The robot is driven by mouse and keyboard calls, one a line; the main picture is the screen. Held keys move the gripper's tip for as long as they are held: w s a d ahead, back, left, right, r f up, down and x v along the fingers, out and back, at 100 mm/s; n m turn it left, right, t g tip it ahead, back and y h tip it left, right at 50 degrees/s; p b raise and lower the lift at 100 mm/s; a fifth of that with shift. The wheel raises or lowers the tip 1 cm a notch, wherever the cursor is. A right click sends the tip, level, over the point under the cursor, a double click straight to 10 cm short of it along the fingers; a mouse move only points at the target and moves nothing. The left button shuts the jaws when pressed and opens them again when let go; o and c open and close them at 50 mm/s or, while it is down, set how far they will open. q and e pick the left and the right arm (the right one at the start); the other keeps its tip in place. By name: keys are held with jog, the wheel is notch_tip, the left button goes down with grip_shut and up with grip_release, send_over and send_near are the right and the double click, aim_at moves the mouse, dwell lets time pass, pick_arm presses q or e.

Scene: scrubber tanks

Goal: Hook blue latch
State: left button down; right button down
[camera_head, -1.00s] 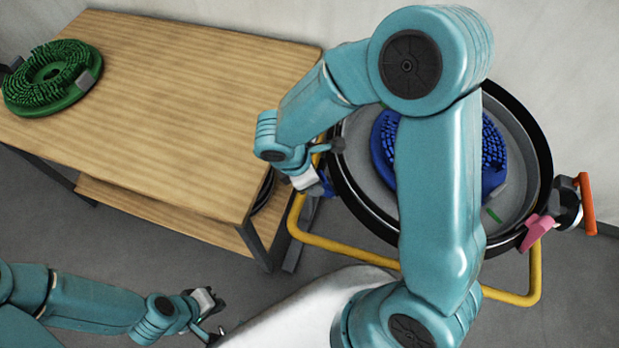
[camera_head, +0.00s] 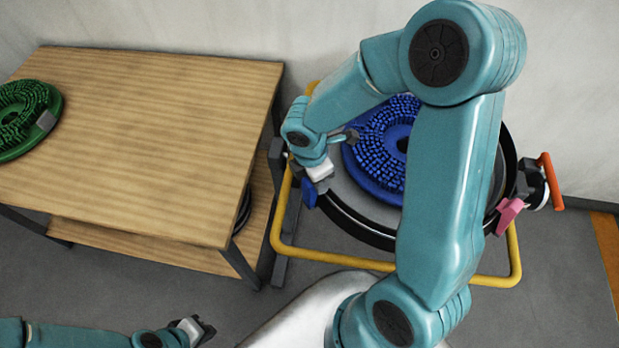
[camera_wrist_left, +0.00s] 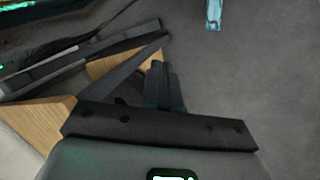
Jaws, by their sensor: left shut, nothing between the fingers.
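The blue latch (camera_head: 309,193) is a small blue piece at the left side of the round black-rimmed tank (camera_head: 360,228), mostly covered by my right gripper. My right gripper (camera_head: 320,180) is right at the latch, touching it or very close. Its fingers are hidden, so I cannot tell whether they grip it. My left gripper (camera_head: 205,330) is low at the left, over the floor, away from the tank. It is shut and empty; its closed fingers also show in the left wrist view (camera_wrist_left: 161,82).
A blue brush (camera_head: 375,150) lies in the tank, on a yellow tube frame (camera_head: 335,259). A pink latch (camera_head: 509,214) and orange handle (camera_head: 551,182) are at its right. A wooden table (camera_head: 150,140) with a green brush (camera_head: 22,118) stands left.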

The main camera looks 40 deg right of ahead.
jog(key=shift+s+d+f, duration=0.15)
jog(key=shift+d+f, duration=0.05)
jog(key=shift+d, duration=0.05)
dwell(0.3)
jog(key=shift+a, duration=0.1)
pick_arm(q)
jog(key=w+d+r+m+h, duration=0.1)
jog(key=w+d+r, duration=0.8)
jog(key=w+d, duration=0.1)
jog(key=d+r+m+g+h, duration=0.2)
jog(key=d+r+m+h, duration=0.15)
jog(key=d+r, duration=1.1)
pick_arm(e)
jog(key=shift+s, duration=0.1)
pick_arm(q)
send_near(306, 186)
jog(key=shift+n+h, duration=0.25)
jog(key=shift+h, duration=0.1)
jog(key=d+f, duration=0.2)
jog(key=f, duration=0.1)
jog(key=d+f, duration=0.1)
jog(key=f, duration=0.1)
jog(key=shift+s, duration=0.4)
pick_arm(e)
jog(key=shift+f, duration=0.1)
pick_arm(q)
jog(key=shift+d, duration=0.55)
